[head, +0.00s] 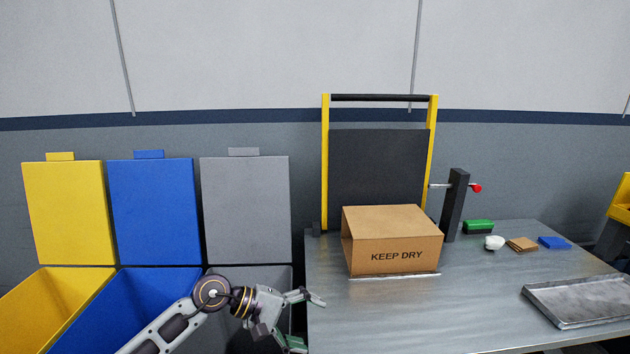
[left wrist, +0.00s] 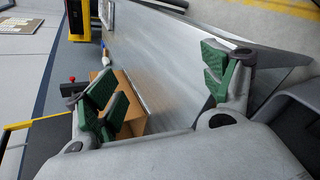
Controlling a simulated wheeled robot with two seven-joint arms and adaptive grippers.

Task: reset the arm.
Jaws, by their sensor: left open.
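My left gripper (head: 306,320) is at the lower middle of the head view, by the left edge of the metal table. It is open and nothing shows between its fingers. In the left wrist view its two green-padded fingers (left wrist: 168,88) stand wide apart, with the table top beyond them. My left arm comes in from the lower left, in front of the bins. My right gripper shows in neither view.
A box marked KEEP DRY (head: 396,254) stands on the metal table (head: 400,315), right of my gripper. Open yellow (head: 35,310), blue (head: 110,310) and grey bins stand left. A tray (head: 585,300) and small items lie at right. The table's front middle is clear.

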